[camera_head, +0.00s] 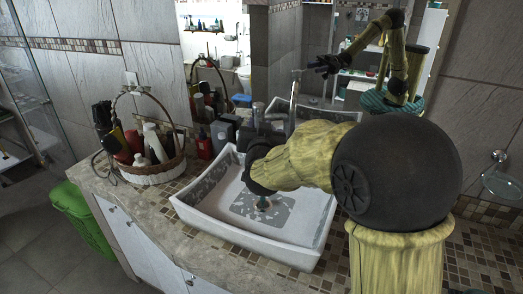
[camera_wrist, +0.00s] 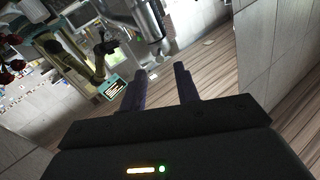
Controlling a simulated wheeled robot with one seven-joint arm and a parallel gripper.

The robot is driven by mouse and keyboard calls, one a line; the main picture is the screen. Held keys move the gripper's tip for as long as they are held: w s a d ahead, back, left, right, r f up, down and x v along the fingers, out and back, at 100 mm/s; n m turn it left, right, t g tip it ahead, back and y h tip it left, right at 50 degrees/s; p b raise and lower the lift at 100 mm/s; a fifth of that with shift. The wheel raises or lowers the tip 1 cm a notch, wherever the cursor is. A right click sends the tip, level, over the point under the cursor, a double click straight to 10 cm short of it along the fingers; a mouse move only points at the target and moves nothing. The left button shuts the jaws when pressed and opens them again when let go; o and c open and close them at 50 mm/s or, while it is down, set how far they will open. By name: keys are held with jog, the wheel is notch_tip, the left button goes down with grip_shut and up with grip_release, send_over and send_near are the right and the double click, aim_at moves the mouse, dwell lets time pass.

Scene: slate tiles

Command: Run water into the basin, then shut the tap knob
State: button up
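The white basin (camera_head: 310,238) with a grey patterned floor sits on the counter in the head view. A small drain fitting (camera_head: 263,204) shows in its floor. I can make out no water stream or pooled water. In the wrist view a metal piece, apparently the tap (camera_wrist: 152,22), lies just beyond the fingertips. I cannot make out the knob clearly.
A wicker basket (camera_head: 155,172) of bottles stands left of the basin. A red bottle (camera_head: 204,146) and dark boxes stand between them. A mirror behind reflects my arm. A glass dish (camera_head: 502,184) is on the right wall; a green bin (camera_head: 82,218) stands at left.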

jog(key=s+b, duration=0.1)
jog(key=s, duration=0.9)
jog(key=shift+d+b, duration=0.35)
jog(key=shift+d, duration=0.05)
jog(key=s+d+n+g+h+p, duration=0.1)
jog(key=s+d+g+p, duration=1.4)
jog(key=p, duration=0.8)
jog(key=s+d, duration=0.2)
jog(key=shift+s+d+f+h+p, duration=0.25)
jog(key=shift+d+f+h+p, duration=0.05)
jog(key=shift+f, duration=0.05)
jog(key=shift+w, duration=0.1)
